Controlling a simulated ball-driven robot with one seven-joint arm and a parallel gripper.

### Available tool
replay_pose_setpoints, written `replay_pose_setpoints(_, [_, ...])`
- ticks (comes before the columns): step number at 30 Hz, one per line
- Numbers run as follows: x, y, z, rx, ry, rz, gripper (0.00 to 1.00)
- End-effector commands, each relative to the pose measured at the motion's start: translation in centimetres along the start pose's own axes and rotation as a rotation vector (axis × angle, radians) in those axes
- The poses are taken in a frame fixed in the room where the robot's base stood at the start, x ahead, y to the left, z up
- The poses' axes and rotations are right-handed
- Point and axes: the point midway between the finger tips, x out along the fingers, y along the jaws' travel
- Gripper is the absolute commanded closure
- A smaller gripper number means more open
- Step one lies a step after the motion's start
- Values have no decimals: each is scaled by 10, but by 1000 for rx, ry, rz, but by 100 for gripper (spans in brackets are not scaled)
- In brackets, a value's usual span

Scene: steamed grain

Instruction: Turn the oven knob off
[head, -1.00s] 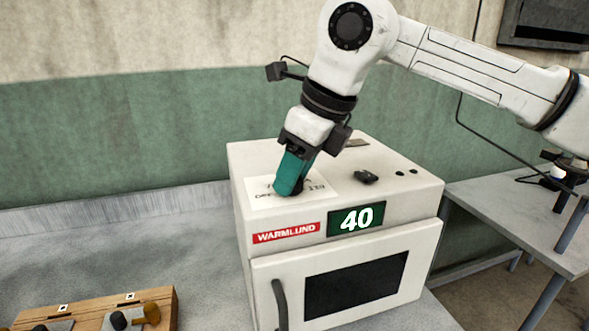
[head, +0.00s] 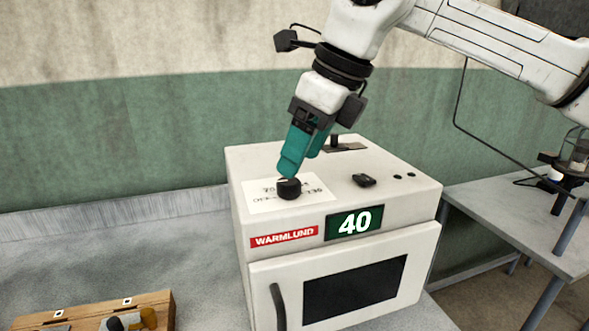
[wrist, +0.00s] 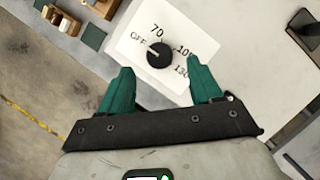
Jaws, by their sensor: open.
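The oven (head: 345,240) is a white box with a red WARMLUND label and a display reading 40. Its round black knob (head: 289,189) stands on a white dial card (head: 258,204) on the oven top. In the wrist view the knob (wrist: 160,54) has a light mark that appears to point toward OFF; 70, 100 and 130 are printed around the card. My gripper (head: 304,166) has teal fingers and is open. It is just above and behind the knob, apart from it. In the wrist view the open fingers (wrist: 163,75) are below the knob, one toward each side.
A small black part (head: 363,180) and a slotted lever (head: 338,146) are on the oven top. A wooden box (head: 92,312) with pegs is at the lower left. A grey side table (head: 525,200) stands at the right.

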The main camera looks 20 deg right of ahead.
Motion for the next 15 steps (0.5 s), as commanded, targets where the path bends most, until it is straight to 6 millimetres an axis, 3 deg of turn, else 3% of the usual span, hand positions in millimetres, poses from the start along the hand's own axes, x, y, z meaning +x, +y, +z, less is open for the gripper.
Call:
replay_pose_setpoints(6, [-40, 0, 0, 0, -1, -2, 36])
replay_pose_setpoints(15, [-60, 0, 0, -1, 0, 0, 36])
